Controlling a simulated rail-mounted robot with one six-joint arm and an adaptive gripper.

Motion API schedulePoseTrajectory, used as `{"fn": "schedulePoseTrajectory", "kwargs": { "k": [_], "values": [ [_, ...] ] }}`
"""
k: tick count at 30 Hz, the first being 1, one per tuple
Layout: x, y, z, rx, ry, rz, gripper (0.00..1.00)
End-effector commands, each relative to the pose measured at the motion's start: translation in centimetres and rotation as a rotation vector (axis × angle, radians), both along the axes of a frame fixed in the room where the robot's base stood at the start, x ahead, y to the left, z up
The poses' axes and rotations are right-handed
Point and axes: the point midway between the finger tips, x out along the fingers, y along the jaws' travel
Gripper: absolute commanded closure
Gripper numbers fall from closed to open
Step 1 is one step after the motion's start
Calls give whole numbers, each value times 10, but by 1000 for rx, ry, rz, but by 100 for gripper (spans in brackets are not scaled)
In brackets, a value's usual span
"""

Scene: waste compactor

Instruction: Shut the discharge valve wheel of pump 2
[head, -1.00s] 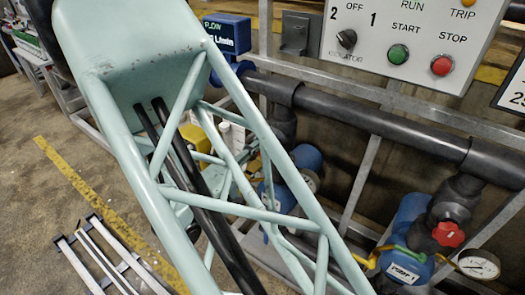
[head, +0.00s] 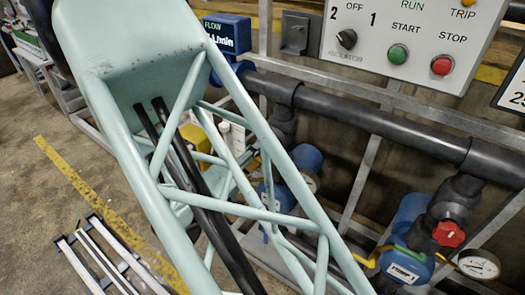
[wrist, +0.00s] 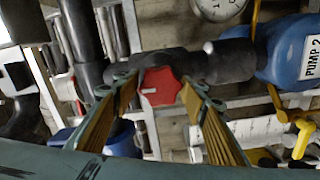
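In the wrist view, the red valve wheel (wrist: 160,87) sits on dark pipework next to the blue pump labelled PUMP 2 (wrist: 290,52). A pale pointer mark shows on the wheel's lower left. My gripper (wrist: 159,86) is open, with one fingertip on each side of the wheel. I cannot tell whether the fingertips touch it.
Another red wheel (head: 448,234) stands above the blue pump labelled PUMP 1 (head: 405,270), beside a gauge (head: 478,264). A dark horizontal pipe (head: 375,125) runs below the control panel (head: 410,35). In the wrist view, a gauge (wrist: 220,6) and yellow handles (wrist: 302,138) are near the fingers.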

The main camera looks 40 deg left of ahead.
Motion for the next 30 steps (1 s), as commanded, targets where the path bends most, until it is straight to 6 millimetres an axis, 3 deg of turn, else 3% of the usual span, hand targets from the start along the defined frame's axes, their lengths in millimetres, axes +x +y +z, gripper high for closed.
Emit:
{"fn": "schedulePoseTrajectory", "kwargs": {
  "k": [3,17,30],
  "values": [
    [0,0,0,-1,0,0,50],
    [-3,0,0,-2,1,0,50],
    [-36,1,0,-2,0,2,50]
  ]
}}
